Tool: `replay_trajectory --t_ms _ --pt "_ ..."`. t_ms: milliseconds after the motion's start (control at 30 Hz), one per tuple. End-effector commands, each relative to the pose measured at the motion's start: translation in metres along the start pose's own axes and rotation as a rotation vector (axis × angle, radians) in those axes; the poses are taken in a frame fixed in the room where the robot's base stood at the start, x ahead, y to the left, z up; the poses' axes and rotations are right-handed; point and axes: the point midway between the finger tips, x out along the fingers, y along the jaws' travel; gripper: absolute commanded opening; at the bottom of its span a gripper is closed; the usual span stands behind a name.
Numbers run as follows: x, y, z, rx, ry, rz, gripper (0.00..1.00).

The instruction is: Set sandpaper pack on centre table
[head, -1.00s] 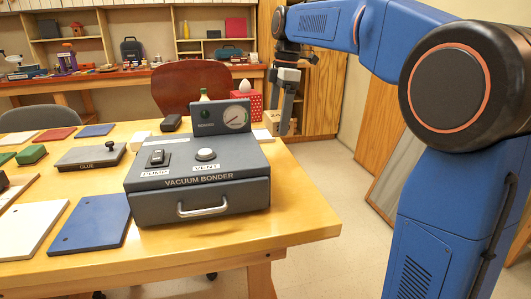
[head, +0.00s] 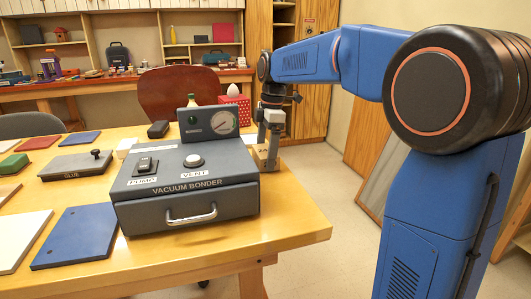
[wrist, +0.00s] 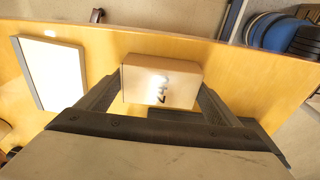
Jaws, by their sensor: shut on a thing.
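My gripper (head: 268,146) is at the right side of the yellow wooden table (head: 290,222), just behind the right end of the vacuum bonder. It is shut on a small tan pack (head: 263,160), which I take to be the sandpaper pack. In the wrist view the pack (wrist: 162,86) sits between the two fingers, with dark marks like "240" on its face. The table top (wrist: 235,75) lies under and around it. The pack is at or very close to the table surface; I cannot tell whether it touches.
The vacuum bonder (head: 185,190) stands left of the gripper. A white slab (wrist: 48,72) lies beside the pack in the wrist view. A blue plate (head: 78,235), glue plate (head: 75,165) and several tiles lie further left. A red spotted box (head: 238,107) and chair (head: 178,90) are behind.

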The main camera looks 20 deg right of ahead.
Motion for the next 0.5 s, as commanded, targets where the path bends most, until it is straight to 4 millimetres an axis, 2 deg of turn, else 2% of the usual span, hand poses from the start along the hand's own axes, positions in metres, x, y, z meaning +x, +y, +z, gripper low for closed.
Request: replay_trajectory --t_ms 267,300,333,500 --pt "0.0022 0.0001 0.0002 0.0 0.0 0.0 0.6" --pt "0.0022 0.0001 0.0003 0.0 0.0 0.0 0.93" --pt "0.0022 0.0001 0.0002 0.0 0.0 0.0 1.0" --pt "0.002 0.0001 0.0002 0.0 0.0 0.0 1.0"
